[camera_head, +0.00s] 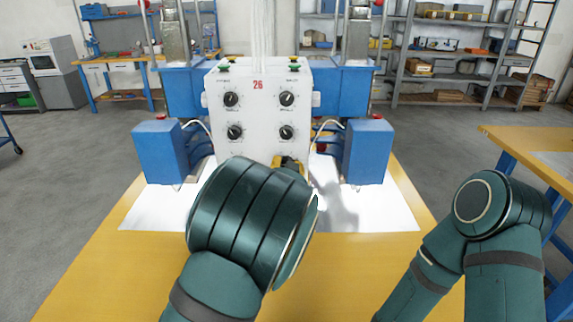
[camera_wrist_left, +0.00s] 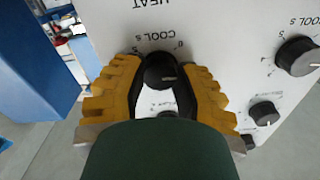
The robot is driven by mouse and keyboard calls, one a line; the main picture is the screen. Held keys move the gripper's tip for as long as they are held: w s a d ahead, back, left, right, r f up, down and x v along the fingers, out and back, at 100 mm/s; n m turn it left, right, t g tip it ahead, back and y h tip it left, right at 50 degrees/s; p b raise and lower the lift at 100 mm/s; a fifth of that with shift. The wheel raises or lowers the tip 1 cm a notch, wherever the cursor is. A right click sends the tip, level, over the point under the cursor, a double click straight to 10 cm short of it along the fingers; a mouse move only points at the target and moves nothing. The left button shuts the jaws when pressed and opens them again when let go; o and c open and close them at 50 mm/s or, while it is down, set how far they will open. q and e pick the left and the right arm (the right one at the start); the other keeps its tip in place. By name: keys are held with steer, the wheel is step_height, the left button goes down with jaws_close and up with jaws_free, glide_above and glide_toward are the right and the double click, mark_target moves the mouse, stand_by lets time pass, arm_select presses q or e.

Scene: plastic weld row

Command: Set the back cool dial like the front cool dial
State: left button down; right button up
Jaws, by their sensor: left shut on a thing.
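The white panel marked 26 (camera_head: 258,112) carries round black dials in two columns. In the head view the upper left dial (camera_head: 231,99), upper right dial (camera_head: 287,98), lower left dial (camera_head: 235,132) and lower right dial (camera_head: 287,132) show; their labels are too small to read. My left gripper (camera_head: 287,163) is at the panel's lower right, mostly behind my wrist. In the left wrist view its yellow fingers (camera_wrist_left: 160,80) are shut on a black dial (camera_wrist_left: 159,70) below a COOL s label. Its pale pointer mark points right. Another dial (camera_wrist_left: 297,56) is to the right. My right gripper is out of view.
Blue boxes stand left (camera_head: 163,151) and right (camera_head: 367,151) of the panel on the yellow table (camera_head: 110,265). A second yellow table (camera_head: 535,145) is at the right. Shelves (camera_head: 450,65) are behind. My right arm is over the table's right front.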

arm_select(q)
steer(key=shift+m, duration=0.3)
stand_by(0.4)
steer(key=c, duration=0.6)
jaws_free()
steer(key=s, duration=1.2)
